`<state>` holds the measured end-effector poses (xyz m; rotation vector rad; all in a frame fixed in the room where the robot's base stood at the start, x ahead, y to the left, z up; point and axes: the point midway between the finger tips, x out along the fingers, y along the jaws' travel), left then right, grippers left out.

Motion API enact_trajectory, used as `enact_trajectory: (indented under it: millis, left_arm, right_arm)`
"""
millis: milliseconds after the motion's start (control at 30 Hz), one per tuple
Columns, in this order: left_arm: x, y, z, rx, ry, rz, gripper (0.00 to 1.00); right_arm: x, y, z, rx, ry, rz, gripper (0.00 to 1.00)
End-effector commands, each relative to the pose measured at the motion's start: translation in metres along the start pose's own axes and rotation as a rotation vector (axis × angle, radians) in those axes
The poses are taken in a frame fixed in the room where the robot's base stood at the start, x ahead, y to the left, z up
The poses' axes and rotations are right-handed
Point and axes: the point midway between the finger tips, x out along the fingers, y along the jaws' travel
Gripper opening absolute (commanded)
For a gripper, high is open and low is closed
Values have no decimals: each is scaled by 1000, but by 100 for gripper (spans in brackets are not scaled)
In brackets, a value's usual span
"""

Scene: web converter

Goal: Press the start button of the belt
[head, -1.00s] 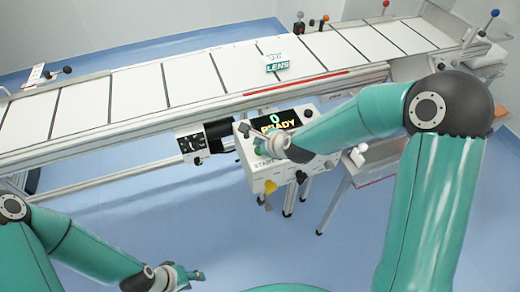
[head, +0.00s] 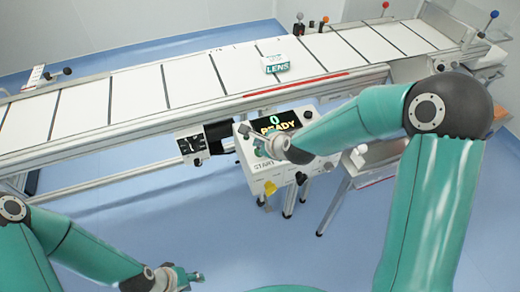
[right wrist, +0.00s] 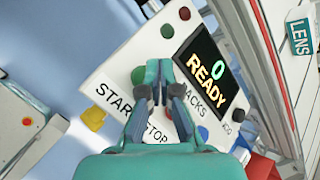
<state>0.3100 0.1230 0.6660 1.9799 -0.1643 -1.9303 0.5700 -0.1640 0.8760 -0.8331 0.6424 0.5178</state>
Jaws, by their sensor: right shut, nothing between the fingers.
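The control box (head: 250,180) stands in front of the belt (head: 135,92), and its display (head: 281,123) reads "0 READY". In the right wrist view, the START label (right wrist: 113,97) lies left of my right gripper (right wrist: 160,72). A green button (right wrist: 138,76) above that label shows just left of the fingertips, partly covered by them. My right gripper is shut and empty, over the box's face; I cannot tell whether it touches. In the head view my right gripper (head: 260,146) hides part of the button area. My left gripper (head: 191,277) is low, away from the box; its jaw state is unclear.
A box marked LENS (head: 277,65) lies on the belt behind the control box. A red button (right wrist: 167,109) is close to my right fingers. A yellow part (head: 269,189) protrudes below the box. A side table (head: 375,163) stands to the right.

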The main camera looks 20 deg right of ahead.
Motion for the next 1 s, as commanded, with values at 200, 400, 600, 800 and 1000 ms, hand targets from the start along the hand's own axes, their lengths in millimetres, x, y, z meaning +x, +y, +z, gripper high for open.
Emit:
enact_trajectory:
  millis: [200,400,600,800,1000]
  left_arm:
    - [3,-1,0,0,0,0,40]
    - [11,-4,0,0,0,0,40]
    - [13,-4,0,0,0,0,40]
    - [12,-4,0,0,0,0,40]
    - [13,-5,0,0,0,0,40]
  right_arm:
    - [1,1,-1,0,0,0,0]
    - [5,4,-4,-1,0,-1,0]
    - [5,4,-4,0,0,0,0]
    - [4,4,-4,0,0,0,0]
    - [5,4,-4,0,0,0,0]
